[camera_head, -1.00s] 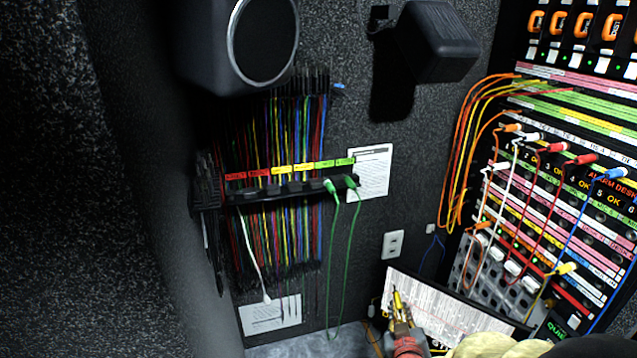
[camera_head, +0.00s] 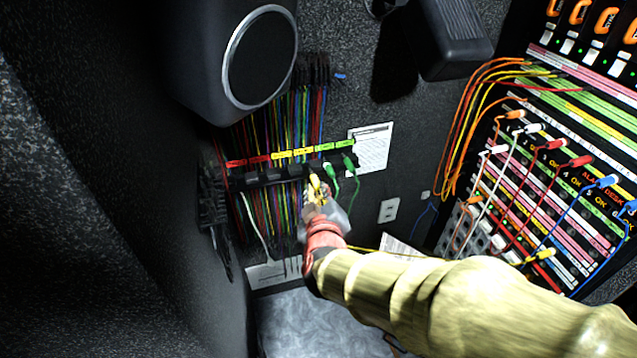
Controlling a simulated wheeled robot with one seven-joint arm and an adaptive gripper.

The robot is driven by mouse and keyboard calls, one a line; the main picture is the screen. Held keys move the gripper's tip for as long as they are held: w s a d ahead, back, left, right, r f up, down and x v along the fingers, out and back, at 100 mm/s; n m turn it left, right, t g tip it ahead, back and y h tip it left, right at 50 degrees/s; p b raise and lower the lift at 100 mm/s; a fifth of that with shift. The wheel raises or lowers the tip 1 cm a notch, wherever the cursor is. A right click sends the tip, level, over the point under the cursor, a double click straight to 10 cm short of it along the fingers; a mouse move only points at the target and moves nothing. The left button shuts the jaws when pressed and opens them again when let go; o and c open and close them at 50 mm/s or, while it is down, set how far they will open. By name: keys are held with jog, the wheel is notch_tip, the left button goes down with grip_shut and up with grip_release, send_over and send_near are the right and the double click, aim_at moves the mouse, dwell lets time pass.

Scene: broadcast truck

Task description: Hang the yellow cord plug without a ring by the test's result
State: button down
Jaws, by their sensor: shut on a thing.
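My gripper (camera_head: 317,192) is shut on a yellow cord plug (camera_head: 316,182). It holds the plug in front of the hanging rack (camera_head: 275,178), just under the yellow labels (camera_head: 292,155). My gripper and hand hide part of the rack and the cords behind. I cannot tell whether the plug touches the rack. Two green plugs (camera_head: 329,170) hang at the rack's right end, under the green labels (camera_head: 335,148). Red labels (camera_head: 248,160) mark the rack's left part. Another yellow plug (camera_head: 541,255) is in the patch panel at right.
The patch panel (camera_head: 560,170) with several plugged cords stands at right. A black speaker (camera_head: 258,55) juts out above the rack, and a black box (camera_head: 445,35) is on the wall at upper right. A white sheet (camera_head: 371,148) is beside the rack.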

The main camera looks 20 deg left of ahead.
dwell(0.4)
jog(key=shift+w+a+f+p, duration=0.15)
jog(key=shift+w+a, duration=0.45)
jog(key=shift+w, duration=0.4)
jog(key=shift+w+a+p, duration=0.15)
jog(key=shift+w+a, duration=0.5)
jog(key=shift+w, duration=0.4)
jog(key=shift+w+a+f+p, duration=0.15)
jog(key=shift+w+a, duration=0.45)
jog(key=shift+w, duration=0.4)
jog(key=shift+w+a+f+b, duration=0.1)
jog(key=shift+w+f+b, duration=0.05)
jog(key=shift+f+b, duration=0.9)
jog(key=shift+f, duration=0.15)
jog(key=shift+p, duration=0.4)
jog(key=shift+w+f, duration=0.1)
jog(key=c, duration=1.7)
grip_release()
jog(key=shift+c, duration=0.2)
jog(key=shift+o, duration=0.6)
